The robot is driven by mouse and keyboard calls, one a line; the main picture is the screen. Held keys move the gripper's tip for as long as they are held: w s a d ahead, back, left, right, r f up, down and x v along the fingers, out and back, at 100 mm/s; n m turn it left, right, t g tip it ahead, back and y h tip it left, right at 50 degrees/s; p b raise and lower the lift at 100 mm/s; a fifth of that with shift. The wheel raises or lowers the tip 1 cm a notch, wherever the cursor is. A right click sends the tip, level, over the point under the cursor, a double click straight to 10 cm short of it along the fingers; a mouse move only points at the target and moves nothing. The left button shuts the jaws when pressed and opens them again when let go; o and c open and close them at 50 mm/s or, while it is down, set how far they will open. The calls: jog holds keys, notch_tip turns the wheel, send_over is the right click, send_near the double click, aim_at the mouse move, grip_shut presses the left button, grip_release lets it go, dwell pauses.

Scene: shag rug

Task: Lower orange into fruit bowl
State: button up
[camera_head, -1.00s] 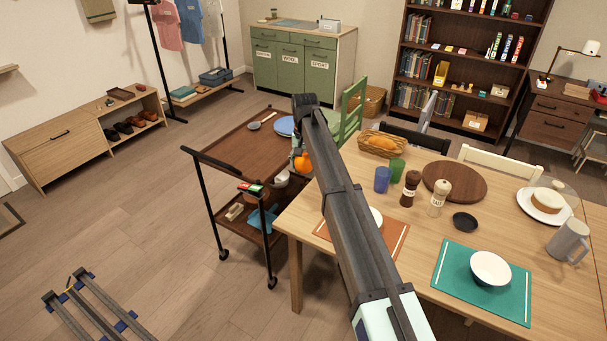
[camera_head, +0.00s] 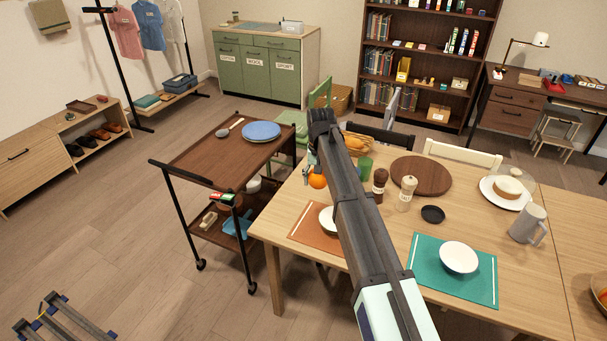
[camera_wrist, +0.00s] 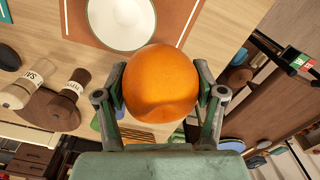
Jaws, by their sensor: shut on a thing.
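The orange (camera_head: 317,181) is held at the end of my arm, near the left edge of the dining table in the head view. In the wrist view the orange (camera_wrist: 160,82) sits between the two fingers of my gripper (camera_wrist: 161,92), which press on its sides. My arm partly hides the gripper in the head view. A brown bowl (camera_head: 601,293), cut off by the right edge of the head view, has something orange in it; it may be the fruit bowl. A white bowl (camera_wrist: 122,20) on the orange-brown placemat shows beyond the orange in the wrist view.
The dining table (camera_head: 375,235) carries a teal placemat with a white bowl (camera_head: 459,257), two mills (camera_head: 380,183), a round board (camera_head: 420,176), a cake plate (camera_head: 506,192) and a grey mug (camera_head: 526,225). A cart (camera_head: 205,163) with a blue plate stands to the left.

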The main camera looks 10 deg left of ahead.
jog(key=s+d+f+p, duration=0.1)
jog(key=s+d+f, duration=0.2)
jog(key=d, duration=3.2)
jog(key=s+d+f+p, duration=0.1)
jog(key=s+d+f, duration=0.2)
jog(key=d, duration=3.2)
jog(key=s+d+f+p, duration=0.1)
jog(key=s+d, duration=0.7)
jog(key=d, duration=2.7)
jog(key=shift+d+f, duration=0.3)
jog(key=shift+f, duration=0.6)
jog(key=shift+f, duration=0.2)
jog(key=shift+f+b, duration=0.75)
jog(key=shift+f, duration=1.65)
